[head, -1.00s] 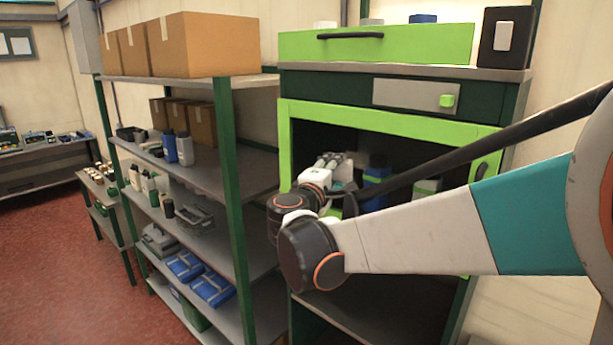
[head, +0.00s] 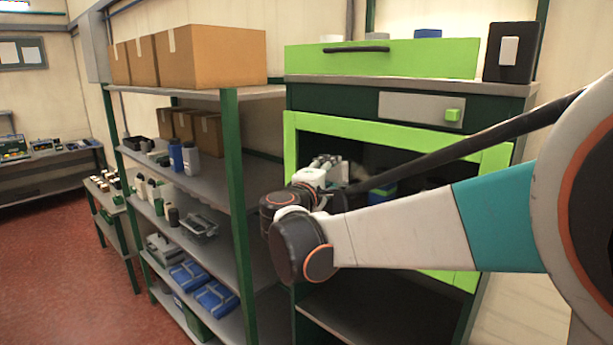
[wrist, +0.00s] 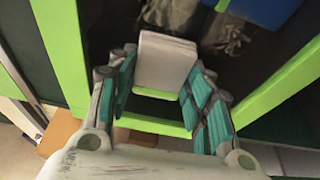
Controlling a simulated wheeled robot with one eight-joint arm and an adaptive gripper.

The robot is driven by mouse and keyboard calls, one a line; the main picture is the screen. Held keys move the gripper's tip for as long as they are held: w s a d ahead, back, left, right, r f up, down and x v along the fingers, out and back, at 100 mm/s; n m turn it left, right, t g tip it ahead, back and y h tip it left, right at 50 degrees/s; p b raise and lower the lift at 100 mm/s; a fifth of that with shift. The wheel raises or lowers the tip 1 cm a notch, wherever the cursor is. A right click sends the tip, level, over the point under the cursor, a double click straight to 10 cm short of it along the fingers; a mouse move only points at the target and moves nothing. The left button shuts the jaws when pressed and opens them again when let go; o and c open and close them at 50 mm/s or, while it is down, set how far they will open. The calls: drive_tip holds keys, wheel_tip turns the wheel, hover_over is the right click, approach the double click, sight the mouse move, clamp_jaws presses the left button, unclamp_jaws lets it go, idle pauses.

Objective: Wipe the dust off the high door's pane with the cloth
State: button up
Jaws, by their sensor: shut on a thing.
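The pane (wrist: 125,12) shows grey, streaky dust patches (wrist: 225,35) in the wrist view, beyond the cloth. My gripper (head: 328,165) is in front of the pane's left part, near the frame's left side. In the wrist view my gripper (wrist: 160,85) has its teal-padded fingers shut on a pale folded cloth (wrist: 165,62). The cloth appears in front of the pane; whether it touches is unclear. In the head view the cloth cannot be made out, and my arm covers the door's lower right.
A shelf rack (head: 236,190) with boxes and bottles stands close on the left. A lime-green drawer-like box (head: 390,60) and a dark switch box (head: 510,50) are on the cabinet top. The red floor at left is clear.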

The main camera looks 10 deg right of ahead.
drive_tip(key=shift+s+d+p, duration=0.25)
drive_tip(key=shift+s+d, duration=1.15)
drive_tip(key=shift+s, duration=0.55)
drive_tip(key=shift+s+d+p, duration=0.25)
drive_tip(key=shift+s+d, duration=1.2)
drive_tip(key=shift+s, duration=0.55)
drive_tip(key=shift+s+d+p, duration=0.25)
drive_tip(key=shift+s+d, duration=1.15)
drive_tip(key=shift+s, duration=0.55)
drive_tip(key=shift+s+a+p, duration=0.1)
drive_tip(key=shift+s+a, duration=0.45)
drive_tip(key=shift+a, duration=0.25)
drive_tip(key=shift+s+a+p, duration=0.1)
drive_tip(key=shift+s+a, duration=0.5)
drive_tip(key=shift+a, duration=0.2)
drive_tip(key=shift+s+a+p, duration=0.1)
drive_tip(key=shift+s+a, duration=0.45)
drive_tip(key=shift+a, duration=0.25)
drive_tip(key=shift+s+a, duration=0.9)
drive_tip(key=shift+a, duration=0.3)
